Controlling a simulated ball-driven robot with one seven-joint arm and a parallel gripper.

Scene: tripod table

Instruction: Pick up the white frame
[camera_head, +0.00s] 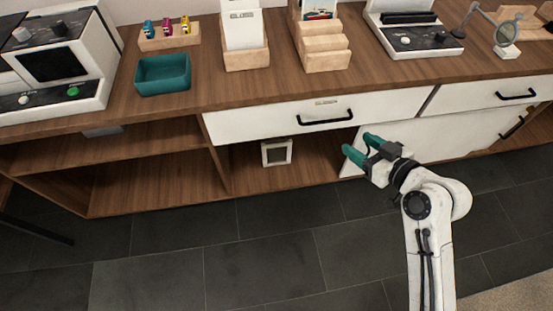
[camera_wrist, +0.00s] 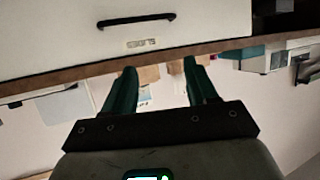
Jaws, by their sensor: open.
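The white frame (camera_head: 276,144) is a small square with a grey centre. It stands upright on the lower shelf of the wooden cabinet, below the drawer, in the head view. My gripper (camera_head: 358,147) has green fingers and is to the right of the frame, apart from it, in front of the cabinet. The gripper is open and empty. In the wrist view my gripper (camera_wrist: 158,66) shows both green fingers spread, with the drawer front beyond them. The wrist picture appears upside down. I cannot make out the frame in the wrist view.
The drawer (camera_head: 300,117) with a black handle is above the shelf opening. A white door (camera_head: 440,138) is to the right of the opening, behind my arm. The countertop (camera_head: 205,88) holds a teal bin (camera_head: 163,74), wooden racks and devices. The dark tiled floor in front is clear.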

